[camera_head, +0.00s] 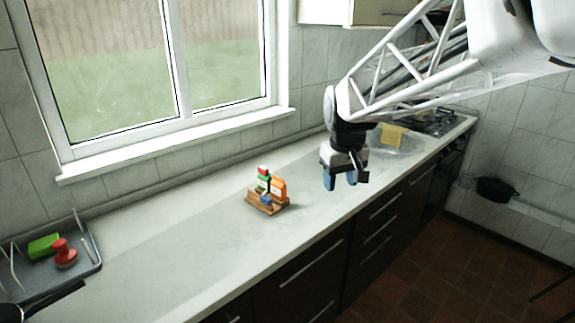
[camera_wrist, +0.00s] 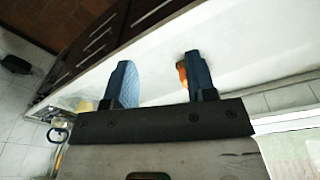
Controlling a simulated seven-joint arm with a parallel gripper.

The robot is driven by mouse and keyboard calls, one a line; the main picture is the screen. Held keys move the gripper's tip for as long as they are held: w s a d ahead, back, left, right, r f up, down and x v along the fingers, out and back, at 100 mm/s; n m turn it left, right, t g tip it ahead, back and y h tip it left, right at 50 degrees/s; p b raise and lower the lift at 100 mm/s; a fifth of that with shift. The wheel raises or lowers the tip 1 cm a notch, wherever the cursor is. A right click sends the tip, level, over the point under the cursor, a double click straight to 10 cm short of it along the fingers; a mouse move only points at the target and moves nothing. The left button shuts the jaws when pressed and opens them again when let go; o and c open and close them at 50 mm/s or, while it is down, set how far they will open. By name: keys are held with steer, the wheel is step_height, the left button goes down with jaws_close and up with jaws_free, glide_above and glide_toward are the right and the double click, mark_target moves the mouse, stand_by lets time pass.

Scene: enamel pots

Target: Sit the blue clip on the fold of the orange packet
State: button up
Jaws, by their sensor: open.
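The orange packet (camera_head: 279,188) stands upright on a small wooden tray (camera_head: 267,209) on the counter. A small blue piece, which may be the blue clip (camera_head: 266,199), sits low beside the packet; its shape is too small to make out. My gripper (camera_head: 341,181) hangs above the counter to the right of the tray, open and apart from these things. In the wrist view its two fingers (camera_wrist: 158,80) are spread with nothing held between them. An orange patch, likely the packet (camera_wrist: 182,74), shows partly hidden behind the right finger. The packet's fold cannot be made out.
A red, white and green item (camera_head: 263,174) stands at the back of the tray. A grey rack (camera_head: 92,262) with a green block (camera_head: 43,246) and a red-handled item (camera_head: 64,254) is at the far left. The counter around the tray is clear. The window wall runs behind.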

steer(key=w+a+f+n, duration=0.1)
steer(key=w+a+f, duration=0.2)
steer(key=w+a, duration=0.35)
steer(key=w+a+f+n, duration=0.2)
steer(key=w+a+f, duration=0.1)
steer(key=w, duration=0.7)
steer(key=n+g, duration=0.1)
steer(key=n, duration=0.1)
glide_above(266, 198)
step_height(266, 198, down, 10)
steer(key=shift+s+d+f, duration=0.1)
steer(key=shift+d+f, duration=0.05)
steer(key=shift+f, duration=0.1)
steer(key=shift+w+a+f, duration=0.25)
steer(key=shift+a+f, duration=0.05)
steer(key=shift+f, duration=1.3)
steer(key=shift+d+f, duration=0.1)
steer(key=shift+f, duration=2.5)
steer(key=shift+s, duration=0.1)
